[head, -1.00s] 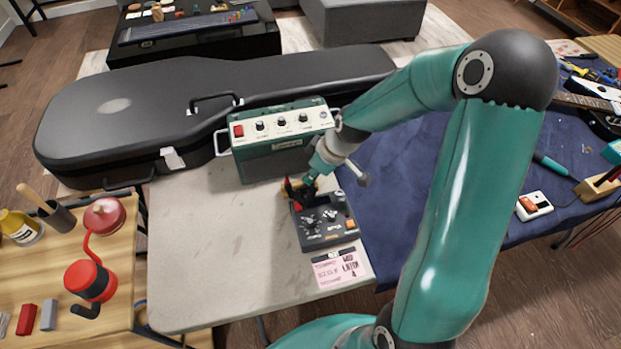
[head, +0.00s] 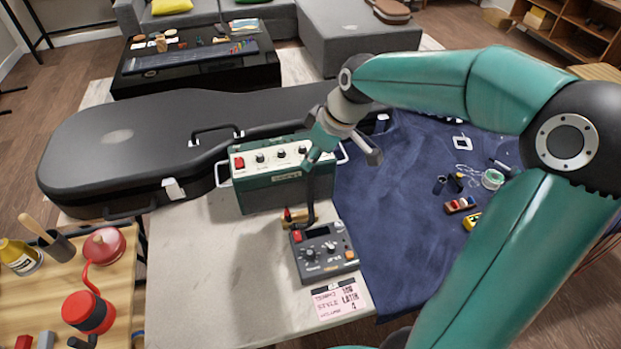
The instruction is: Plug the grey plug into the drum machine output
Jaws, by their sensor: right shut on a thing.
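The drum machine (head: 325,262) is a dark grey box with knobs and a red button, lying on the pale table in the head view. A dark, cable-like strip (head: 309,192) runs down from the fingertips and curves toward the back of the drum machine. Small red and brass-coloured pieces (head: 294,217) sit at the drum machine's back left. I cannot make out the grey plug or the output socket for sure. My left gripper is not in view.
The green amplifier (head: 275,186) stands close behind the drum machine, with a black guitar case (head: 130,140) behind it. A pink note (head: 340,300) lies in front. A blue cloth (head: 400,220) with small tools lies to the right. The pale table's left part is clear.

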